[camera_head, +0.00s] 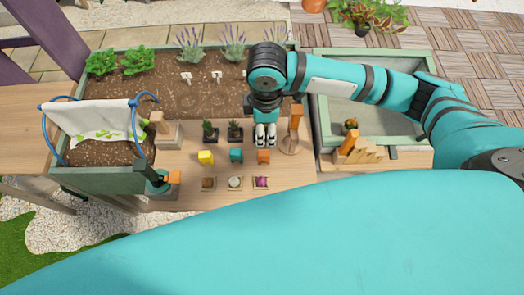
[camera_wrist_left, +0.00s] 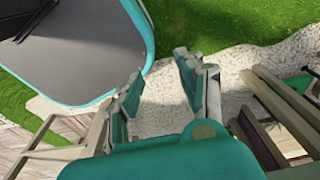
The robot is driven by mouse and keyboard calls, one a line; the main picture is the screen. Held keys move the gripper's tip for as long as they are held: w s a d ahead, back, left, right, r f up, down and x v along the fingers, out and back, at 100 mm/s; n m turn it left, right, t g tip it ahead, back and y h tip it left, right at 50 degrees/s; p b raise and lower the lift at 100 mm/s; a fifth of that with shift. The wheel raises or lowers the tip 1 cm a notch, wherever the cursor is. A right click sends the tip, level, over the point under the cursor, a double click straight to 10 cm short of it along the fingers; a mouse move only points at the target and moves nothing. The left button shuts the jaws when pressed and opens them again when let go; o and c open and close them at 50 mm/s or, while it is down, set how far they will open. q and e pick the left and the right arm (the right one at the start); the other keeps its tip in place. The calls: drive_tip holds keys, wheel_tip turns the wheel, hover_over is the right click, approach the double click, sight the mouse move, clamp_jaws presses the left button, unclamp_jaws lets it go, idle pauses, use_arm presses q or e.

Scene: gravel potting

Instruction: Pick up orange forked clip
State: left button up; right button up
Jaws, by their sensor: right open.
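The orange forked clip (camera_head: 263,157) sits on the wooden tabletop in the head view, at the right end of a short row with a teal clip (camera_head: 236,155) and a yellow clip (camera_head: 206,157). My right gripper (camera_head: 265,142) is open and points down just behind the orange clip. From this angle I cannot tell its height or whether it touches the clip. My left gripper (camera_wrist_left: 157,72) is open and empty in the left wrist view, above gravel and grass, away from the clips.
Three small trays, one with a magenta item (camera_head: 261,182), lie in front of the clips. Two small potted plants (camera_head: 210,132) stand behind. A wooden stand (camera_head: 290,142) is close to the right of my right gripper. The soil planter (camera_head: 205,95) lies at the back.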

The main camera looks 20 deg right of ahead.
hover_over(264, 153)
drive_tip(key=f, duration=0.5)
drive_tip(key=shift+s+d+f+p, duration=0.1)
drive_tip(key=shift+d+f+p, duration=0.1)
drive_tip(key=shift+f+p, duration=0.15)
drive_tip(key=shift+w+f, duration=0.2)
drive_tip(key=shift+f, duration=1.05)
drive_tip(key=shift+s+a+f+p, duration=0.1)
drive_tip(key=shift+f+p, duration=0.3)
drive_tip(key=shift+f, duration=0.45)
wheel_tip(264, 153, down, 4)
drive_tip(key=shift+a+r+p, duration=0.1)
drive_tip(key=shift+r+p, duration=0.1)
drive_tip(key=shift+p, duration=0.25)
drive_tip(key=shift+f, duration=0.35)
drive_tip(key=c, duration=1)
use_arm(q)
drive_tip(key=shift+s+r, duration=1.05)
drive_tip(key=shift+r, duration=0.2)
use_arm(e)
clamp_jaws()
drive_tip(key=shift+r, duration=0.1)
